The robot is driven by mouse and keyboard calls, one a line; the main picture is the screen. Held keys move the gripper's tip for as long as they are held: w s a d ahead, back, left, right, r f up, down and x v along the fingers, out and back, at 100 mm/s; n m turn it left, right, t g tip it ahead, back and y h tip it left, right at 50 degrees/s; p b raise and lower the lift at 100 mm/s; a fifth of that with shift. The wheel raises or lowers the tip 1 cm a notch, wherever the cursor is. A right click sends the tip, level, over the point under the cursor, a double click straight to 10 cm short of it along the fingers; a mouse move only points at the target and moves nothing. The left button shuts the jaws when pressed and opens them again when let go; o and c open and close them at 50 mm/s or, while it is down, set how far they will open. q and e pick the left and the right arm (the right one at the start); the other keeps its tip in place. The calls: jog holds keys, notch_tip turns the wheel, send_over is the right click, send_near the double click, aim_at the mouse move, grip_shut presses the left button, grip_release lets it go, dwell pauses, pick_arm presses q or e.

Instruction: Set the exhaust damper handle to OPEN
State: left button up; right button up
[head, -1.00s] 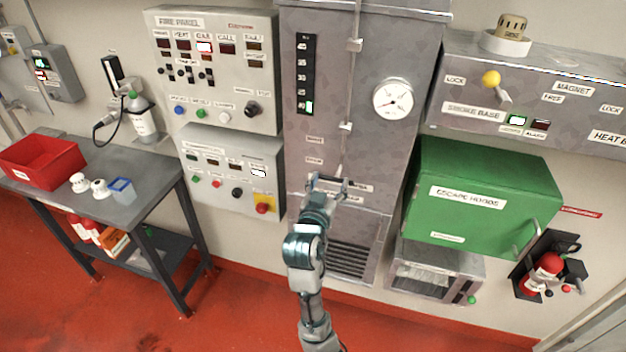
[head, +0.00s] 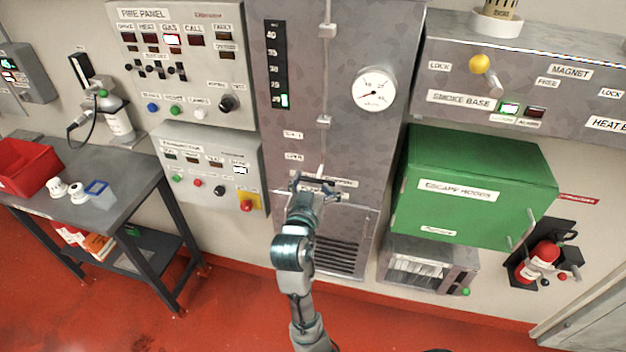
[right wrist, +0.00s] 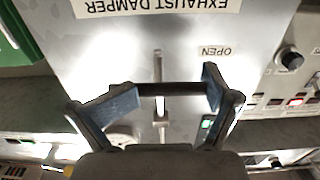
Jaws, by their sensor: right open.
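The exhaust damper stands on the tall grey cabinet (head: 350,150), with a thin metal rod (head: 324,75) running down its front. The OPEN label (right wrist: 215,51) and the EXHAUST DAMPER label (right wrist: 155,5) show upside down in the right wrist view. My right gripper (head: 318,183) is open at the cabinet front, near the rod's lower end. In the right wrist view the gripper (right wrist: 168,95) has its fingers apart, with a dark bar (right wrist: 180,88) and the metal rod (right wrist: 158,66) between them. I cannot tell whether the fingers touch the bar. My left gripper is out of view.
A round gauge (head: 375,90) sits above right of my gripper. A green escape hoods box (head: 480,165) juts out to the right. Control panels (head: 210,165) are on the left wall, beyond a table (head: 130,175) with a red bin (head: 28,165).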

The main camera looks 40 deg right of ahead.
jog(key=shift+s+a+r, duration=0.1)
jog(key=shift+s+r, duration=0.15)
jog(key=v, duration=0.7)
jog(key=shift+a, duration=0.45)
jog(key=shift+d+f, duration=0.2)
jog(key=shift+d, duration=0.05)
